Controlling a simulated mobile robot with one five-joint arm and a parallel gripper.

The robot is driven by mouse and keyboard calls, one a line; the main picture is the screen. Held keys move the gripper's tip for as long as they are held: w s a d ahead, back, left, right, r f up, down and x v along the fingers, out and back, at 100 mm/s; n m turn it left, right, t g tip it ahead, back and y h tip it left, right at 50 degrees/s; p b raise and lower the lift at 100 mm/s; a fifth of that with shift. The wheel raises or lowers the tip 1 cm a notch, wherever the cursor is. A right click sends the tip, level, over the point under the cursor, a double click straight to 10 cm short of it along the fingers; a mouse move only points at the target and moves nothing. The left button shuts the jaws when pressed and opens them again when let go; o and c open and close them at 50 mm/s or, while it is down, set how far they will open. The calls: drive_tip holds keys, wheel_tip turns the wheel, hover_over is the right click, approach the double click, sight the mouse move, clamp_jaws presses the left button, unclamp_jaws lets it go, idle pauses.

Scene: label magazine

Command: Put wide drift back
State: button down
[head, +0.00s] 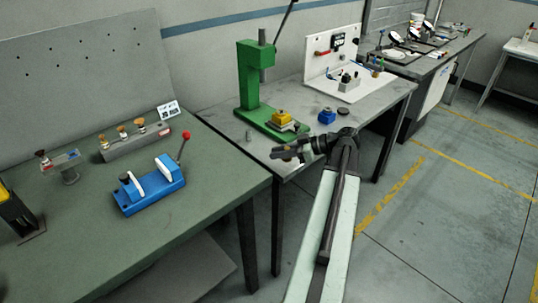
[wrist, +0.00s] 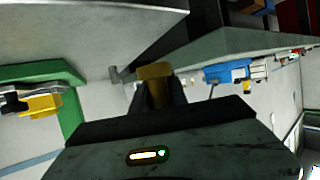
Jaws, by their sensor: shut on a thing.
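My gripper (head: 287,153) is over the front edge of the grey bench, near the green press, and points left. In the wrist view its jaws (wrist: 160,95) are shut on a brown-yellow piece (wrist: 154,71), probably the wide drift. Only its blunt end shows clearly; the rest is hidden by the jaws. A grey rack (head: 136,146) stands on the green-topped bench at the left. Several drifts with brown and orange heads (head: 122,130) stand in or just behind it. The rack's right end looks bare; I cannot make out a hole there.
A blue clamp fixture (head: 150,190) with a red-knobbed lever stands in front of the rack. A card (head: 168,110) stands behind it. The green press (head: 250,85) holds a yellow block (head: 282,117). A small grey peg (head: 248,135) and blue block (head: 327,117) stand nearby.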

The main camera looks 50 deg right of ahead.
hover_over(267, 157)
drive_tip(key=shift+s+f, duration=0.15)
drive_tip(key=shift+f, duration=0.15)
drive_tip(key=f+b, duration=0.2)
drive_tip(key=b, duration=0.1)
drive_tip(key=f+b, duration=0.1)
drive_tip(key=f, duration=0.1)
drive_tip(key=shift+w, duration=0.3)
drive_tip(key=shift+r, duration=0.2)
drive_tip(key=shift+f, duration=0.15)
drive_tip(key=c, duration=1.3)
unclamp_jaws()
